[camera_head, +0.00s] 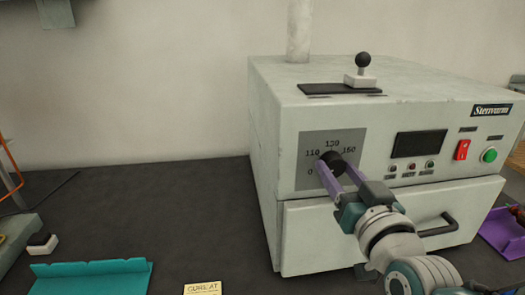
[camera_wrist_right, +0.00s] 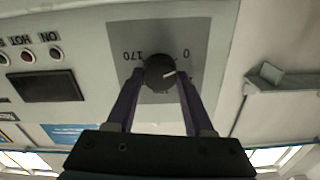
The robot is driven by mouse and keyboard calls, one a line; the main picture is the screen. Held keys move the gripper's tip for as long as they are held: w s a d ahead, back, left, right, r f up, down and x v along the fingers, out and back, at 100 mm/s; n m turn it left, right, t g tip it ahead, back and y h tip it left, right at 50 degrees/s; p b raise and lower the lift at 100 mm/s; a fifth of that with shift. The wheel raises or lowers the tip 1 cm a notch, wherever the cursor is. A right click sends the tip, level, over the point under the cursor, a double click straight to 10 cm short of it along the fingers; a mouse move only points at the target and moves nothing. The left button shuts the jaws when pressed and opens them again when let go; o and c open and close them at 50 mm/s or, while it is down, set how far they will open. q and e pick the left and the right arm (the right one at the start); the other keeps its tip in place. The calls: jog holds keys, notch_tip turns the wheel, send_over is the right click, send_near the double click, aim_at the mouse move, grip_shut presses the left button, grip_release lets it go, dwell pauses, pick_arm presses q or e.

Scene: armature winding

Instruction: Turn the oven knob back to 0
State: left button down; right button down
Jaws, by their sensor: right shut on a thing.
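The oven (camera_head: 262,150) is a pale grey box with a drawer below its front panel. Its black round knob (camera_head: 332,160) sits on a grey dial plate marked 0, 110, 130 and 150. My right gripper (camera_head: 331,168) has its two purple fingers on either side of the knob and is shut on it. In the right wrist view, which is upside down, the knob (camera_wrist_right: 158,73) lies between the fingertips. Its white pointer line points right and slightly up, roughly toward the 0 mark; 170 shows on the other side. My left gripper is not in view.
The drawer handle (camera_head: 437,225) sticks out below, near my right arm. A red switch (camera_head: 462,149) and green button (camera_head: 489,155) are on the panel's right. A teal tray (camera_head: 92,272) and yellow note (camera_head: 202,288) lie at the front. A purple tray (camera_head: 503,232) is at right.

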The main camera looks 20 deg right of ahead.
jog(key=shift+n, duration=0.6)
jog(key=shift+c, duration=1.4)
grip_release()
jog(key=shift+s, duration=0.1)
jog(key=v, duration=0.9)
jog(key=shift+s+a, duration=0.15)
jog(key=shift+s, duration=0.2)
jog(key=shift+w+a+n, duration=0.1)
jog(key=shift+n, duration=0.2)
